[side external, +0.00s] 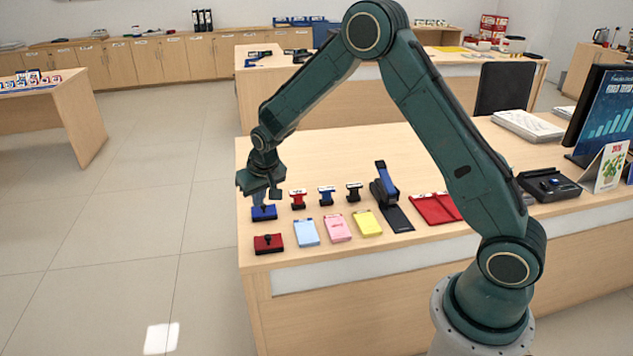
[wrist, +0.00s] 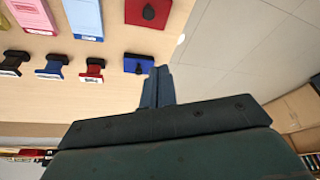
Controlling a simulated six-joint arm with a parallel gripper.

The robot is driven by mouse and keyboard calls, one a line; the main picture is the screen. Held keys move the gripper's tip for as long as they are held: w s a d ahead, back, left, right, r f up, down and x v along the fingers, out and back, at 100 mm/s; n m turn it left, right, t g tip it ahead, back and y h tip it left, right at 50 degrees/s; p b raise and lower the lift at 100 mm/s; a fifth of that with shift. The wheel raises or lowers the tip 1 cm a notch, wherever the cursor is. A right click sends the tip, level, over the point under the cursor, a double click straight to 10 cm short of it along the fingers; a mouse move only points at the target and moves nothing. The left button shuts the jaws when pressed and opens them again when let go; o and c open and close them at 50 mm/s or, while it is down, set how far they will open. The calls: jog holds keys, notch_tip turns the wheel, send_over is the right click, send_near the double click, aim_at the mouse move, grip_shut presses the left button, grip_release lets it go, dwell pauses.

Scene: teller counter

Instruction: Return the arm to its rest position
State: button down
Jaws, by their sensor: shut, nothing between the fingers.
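My arm reaches over the left end of the counter (side external: 400,160), bent high at its elbow. My gripper (side external: 274,193) points down above the blue pad (side external: 264,213) near the counter's left edge. In the wrist view my gripper's fingers (wrist: 159,74) are together with nothing between them. The blue pad also shows there (wrist: 138,64), just beyond the fingertips. The exact gap between the fingertips and the blue pad is hard to tell.
A red pad (side external: 269,244) lies in front. Red (side external: 298,199), blue (side external: 327,196) and black (side external: 354,192) stamps stand to the right, before a stapler (side external: 384,187). Blue (side external: 306,233), pink (side external: 337,229) and yellow (side external: 367,223) pads lie nearby. A monitor (side external: 605,115) stands far right.

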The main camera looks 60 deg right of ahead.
jog(key=shift+r, duration=0.15)
jog(key=s+a+r+n+t, duration=0.1)
jog(key=s+a+r+n, duration=0.15)
jog(key=s+r, duration=1.45)
jog(key=s+a+r, duration=0.1)
jog(key=s+r, duration=0.1)
jog(key=s, duration=0.7)
jog(key=s+a+r+n+y, duration=0.1)
jog(key=s+r, duration=0.2)
jog(key=s, duration=0.7)
jog(key=shift+t, duration=0.4)
jog(key=shift+a, duration=0.1)
